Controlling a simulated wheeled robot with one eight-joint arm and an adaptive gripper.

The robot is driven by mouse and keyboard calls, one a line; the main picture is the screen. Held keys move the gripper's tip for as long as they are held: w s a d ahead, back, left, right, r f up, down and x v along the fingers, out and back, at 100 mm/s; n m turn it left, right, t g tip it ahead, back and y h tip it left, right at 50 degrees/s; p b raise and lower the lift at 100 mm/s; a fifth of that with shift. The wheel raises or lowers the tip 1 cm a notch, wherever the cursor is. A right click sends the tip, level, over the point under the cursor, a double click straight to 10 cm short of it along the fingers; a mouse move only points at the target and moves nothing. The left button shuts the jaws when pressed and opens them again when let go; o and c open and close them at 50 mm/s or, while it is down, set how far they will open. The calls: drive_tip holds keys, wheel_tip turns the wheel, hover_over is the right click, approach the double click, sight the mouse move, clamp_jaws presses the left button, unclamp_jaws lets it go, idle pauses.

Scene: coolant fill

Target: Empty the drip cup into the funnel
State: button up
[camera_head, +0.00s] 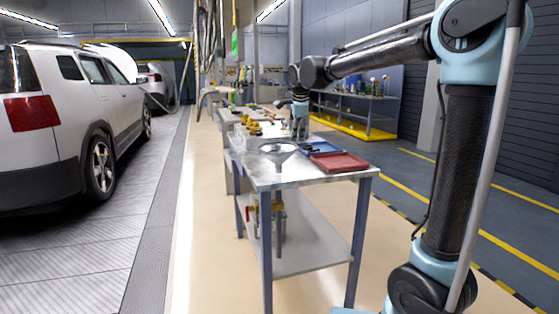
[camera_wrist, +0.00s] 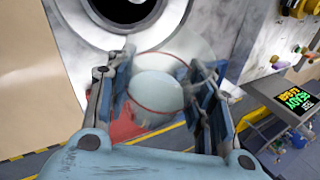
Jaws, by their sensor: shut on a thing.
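The funnel (camera_head: 278,150) is a wide silver cone on the metal worktable (camera_head: 270,180), near its left edge. Its grey rim and dark inside fill the top of the wrist view (camera_wrist: 178,18). My gripper (camera_head: 299,122) is above the table, just behind and right of the funnel. In the wrist view my gripper (camera_wrist: 160,95) is shut on the drip cup (camera_wrist: 157,88), a clear, pale cup with a thin reddish rim line. The cup is beside the funnel's rim in that view. Its tilt and how much liquid it holds are unclear.
A blue tray (camera_head: 322,147) and a red tray (camera_head: 340,164) lie at the table's right side. Yellow fittings (camera_head: 254,128) stand farther back. A white car (camera_head: 70,120) is at left.

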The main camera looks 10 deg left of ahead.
drive_tip(key=shift+s+a+f+t+h, duration=0.4)
drive_tip(key=shift+a+t+h, duration=0.2)
drive_tip(key=shift+a+h, duration=0.1)
idle(0.9)
drive_tip(key=shift+s+a+r+n+t+h+p, duration=0.15)
drive_tip(key=shift+r+n+t+h+p, duration=0.25)
drive_tip(key=shift+h, duration=0.3)
idle(0.6)
drive_tip(key=shift+w+d+f+g+y, duration=0.3)
drive_tip(key=shift+g+y, duration=0.2)
drive_tip(key=shift+y, duration=0.2)
drive_tip(key=shift+w+d+r+m+g+y, duration=0.3)
drive_tip(key=shift+d+m+y, duration=0.1)
drive_tip(key=shift+d+y, duration=0.2)
